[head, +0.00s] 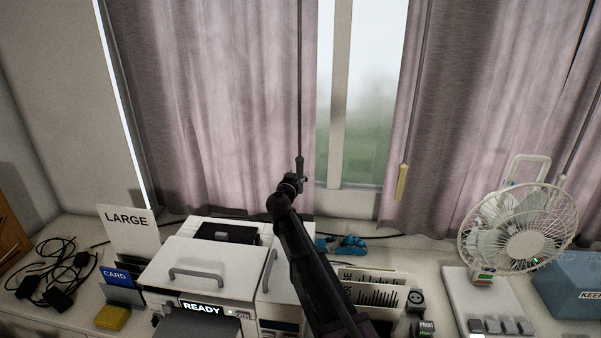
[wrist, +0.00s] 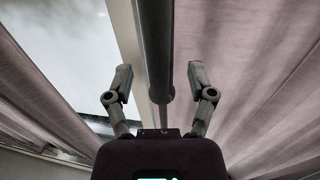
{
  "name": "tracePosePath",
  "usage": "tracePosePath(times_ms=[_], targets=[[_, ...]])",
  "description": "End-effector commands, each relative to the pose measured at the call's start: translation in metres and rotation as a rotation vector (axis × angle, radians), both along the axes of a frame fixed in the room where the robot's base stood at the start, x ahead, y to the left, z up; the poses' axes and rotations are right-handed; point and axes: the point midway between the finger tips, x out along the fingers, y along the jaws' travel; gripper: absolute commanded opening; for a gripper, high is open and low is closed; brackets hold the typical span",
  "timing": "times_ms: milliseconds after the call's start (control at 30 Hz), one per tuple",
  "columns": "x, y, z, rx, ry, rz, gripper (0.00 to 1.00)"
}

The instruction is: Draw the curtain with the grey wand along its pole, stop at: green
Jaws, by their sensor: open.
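The wand with the dark grey handle (head: 300,166) hangs at the inner edge of the left mauve curtain (head: 220,100). My gripper (head: 297,181) is at the lower end of this handle. In the wrist view my gripper (wrist: 159,84) is open, with one finger on each side of the grey wand (wrist: 155,45); clear gaps show on both sides, and neither finger touches it. The wand's top, the pole and any green mark are out of view.
A wand with a yellow handle (head: 402,182) hangs by the right curtain (head: 465,90). The window (head: 365,90) shows between the curtains. Below stand a printer (head: 205,262), a fan (head: 518,228), a blue box (head: 572,285) and cables (head: 55,270). Blue gloves (head: 342,245) lie behind my arm.

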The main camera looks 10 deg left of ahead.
Motion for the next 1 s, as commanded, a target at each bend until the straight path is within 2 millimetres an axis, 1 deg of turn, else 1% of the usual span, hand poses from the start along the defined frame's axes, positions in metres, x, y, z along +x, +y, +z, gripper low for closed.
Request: tracePosePath(times_ms=[33,233,633,667,700,767,800,867,900,1000], targets=[[0.008,0.000,0.000,0.000,0.000,0.000,0.71],[0.022,-0.004,0.000,0.000,0.000,-0.001,0.71],[0.025,-0.006,0.000,0.000,0.000,-0.001,0.71],[0.025,-0.006,0.000,0.000,0.000,-0.001,0.65],[0.025,-0.006,0.000,0.000,0.000,-0.001,0.53],[0.025,-0.006,0.000,0.000,0.000,-0.001,0.35],[0.025,-0.006,0.000,0.000,0.000,-0.001,0.23],[0.025,-0.006,0.000,0.000,0.000,-0.002,0.06],[0.025,-0.006,0.000,0.000,0.000,-0.002,0.00],[0.026,-0.007,0.000,0.000,0.000,-0.002,0.00]])
